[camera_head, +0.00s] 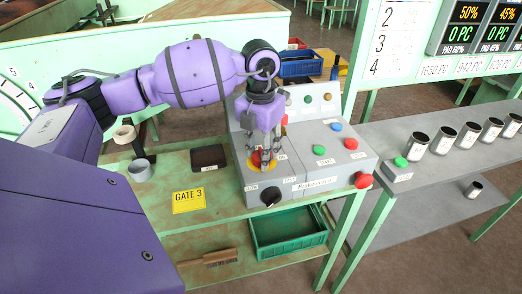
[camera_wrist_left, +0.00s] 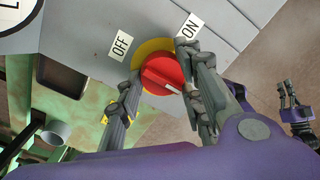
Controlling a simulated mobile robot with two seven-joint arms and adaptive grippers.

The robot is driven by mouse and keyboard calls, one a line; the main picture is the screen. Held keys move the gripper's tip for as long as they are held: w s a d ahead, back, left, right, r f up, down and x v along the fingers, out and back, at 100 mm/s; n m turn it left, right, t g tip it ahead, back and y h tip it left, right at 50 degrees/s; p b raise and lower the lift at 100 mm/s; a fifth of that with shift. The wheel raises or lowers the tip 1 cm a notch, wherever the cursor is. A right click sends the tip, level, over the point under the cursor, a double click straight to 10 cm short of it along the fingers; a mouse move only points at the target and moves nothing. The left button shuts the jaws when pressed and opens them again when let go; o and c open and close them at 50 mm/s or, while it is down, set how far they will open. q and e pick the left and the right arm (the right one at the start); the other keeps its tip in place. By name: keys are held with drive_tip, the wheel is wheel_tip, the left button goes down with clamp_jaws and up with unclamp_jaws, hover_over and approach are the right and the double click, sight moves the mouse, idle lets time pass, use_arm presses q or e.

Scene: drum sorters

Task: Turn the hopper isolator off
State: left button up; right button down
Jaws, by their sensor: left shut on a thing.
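The hopper isolator is a red rotary knob on a yellow plate (camera_head: 255,162), on the sloping face of a grey control box (camera_head: 235,185). In the left wrist view, the red knob (camera_wrist_left: 165,72) sits between an OFF label (camera_wrist_left: 121,45) and an ON label (camera_wrist_left: 189,27). My left gripper (camera_head: 264,155) reaches down onto it from above and is shut on it. In the left wrist view its fingers are on either side of the knob and partly hide it. My right gripper (camera_wrist_left: 291,100) seems to show at that view's right edge, too small to judge.
A black knob (camera_head: 270,196), coloured buttons and a red mushroom button (camera_head: 363,180) are close by on the console. A yellow GATE 3 sign (camera_head: 188,201) and a dark tray (camera_head: 208,158) lie left. A green crate (camera_head: 288,232) sits below. Several cups (camera_head: 444,140) stand right.

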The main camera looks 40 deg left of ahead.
sight(259, 154)
use_arm(q)
drive_tip(key=shift+w+a+r, duration=0.1)
drive_tip(key=shift+a+r, duration=0.15)
drive_tip(key=o, duration=1)
drive_tip(key=shift+o, duration=0.4)
drive_tip(key=shift+f, duration=0.1)
wheel_tip(259, 154, up, 12)
drive_tip(key=shift+s+f, duration=0.15)
drive_tip(key=shift+s, duration=0.05)
